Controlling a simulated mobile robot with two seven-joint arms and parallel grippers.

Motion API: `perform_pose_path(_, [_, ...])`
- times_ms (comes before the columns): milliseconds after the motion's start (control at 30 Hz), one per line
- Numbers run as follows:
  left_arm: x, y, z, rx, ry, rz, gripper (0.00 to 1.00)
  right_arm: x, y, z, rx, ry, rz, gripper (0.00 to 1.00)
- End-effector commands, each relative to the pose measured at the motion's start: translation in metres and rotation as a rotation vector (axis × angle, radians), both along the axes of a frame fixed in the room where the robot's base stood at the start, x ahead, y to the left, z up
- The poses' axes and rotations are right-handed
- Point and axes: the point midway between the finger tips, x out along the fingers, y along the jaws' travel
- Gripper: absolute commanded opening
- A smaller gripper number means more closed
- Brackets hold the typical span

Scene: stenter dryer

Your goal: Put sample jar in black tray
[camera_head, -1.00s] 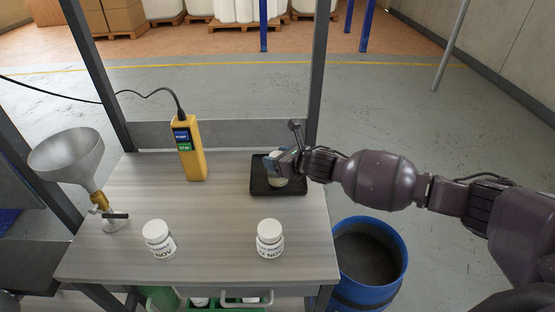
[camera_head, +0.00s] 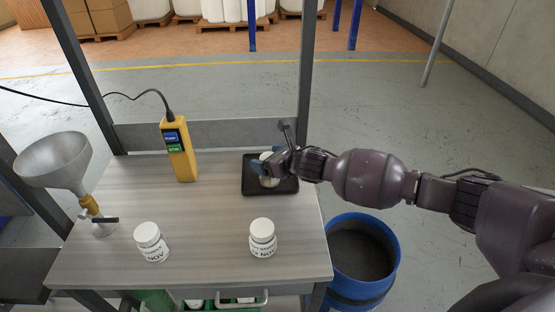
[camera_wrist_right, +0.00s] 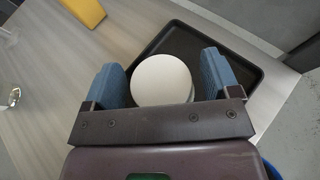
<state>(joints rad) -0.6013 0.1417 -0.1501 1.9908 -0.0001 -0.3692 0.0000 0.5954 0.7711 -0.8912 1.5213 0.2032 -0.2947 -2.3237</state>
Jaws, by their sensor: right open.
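The black tray (camera_head: 284,187) lies at the back right of the table. A white sample jar (camera_head: 266,181) stands in it, partly hidden by my right gripper (camera_head: 268,166). In the right wrist view the jar's round white lid (camera_wrist_right: 162,80) sits between the two blue fingers of my right gripper (camera_wrist_right: 163,82), with gaps showing beside it. The gripper is open around the jar. The tray (camera_wrist_right: 190,42) shows behind and to the right of the jar. Two more white jars stand on the table: one at front left (camera_head: 151,242) and one at front right (camera_head: 262,238). My left gripper is out of view.
A yellow handheld pendant (camera_head: 179,150) with a cable stands left of the tray. A metal funnel (camera_head: 55,162) is at the table's left edge. A blue drum (camera_head: 362,258) stands on the floor right of the table. The table middle is clear.

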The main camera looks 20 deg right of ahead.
Motion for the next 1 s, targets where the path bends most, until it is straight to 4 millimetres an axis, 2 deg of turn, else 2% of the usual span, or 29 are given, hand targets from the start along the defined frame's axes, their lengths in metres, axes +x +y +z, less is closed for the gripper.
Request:
perform_pose_path(167, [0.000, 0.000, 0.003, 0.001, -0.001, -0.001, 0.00, -0.014, -0.009, 0.008, -0.003, -0.002, 0.000, 0.82])
perform_pose_path(633, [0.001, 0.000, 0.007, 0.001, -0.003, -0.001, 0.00, -0.079, -0.045, 0.038, -0.002, 0.000, 0.000, 0.82])
perform_pose_path(800, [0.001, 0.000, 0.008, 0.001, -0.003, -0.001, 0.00, -0.093, -0.051, 0.044, -0.002, -0.001, 0.001, 0.82])
perform_pose_path(1000, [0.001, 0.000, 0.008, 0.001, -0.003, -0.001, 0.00, -0.098, -0.053, 0.047, 0.000, -0.001, 0.000, 0.82])
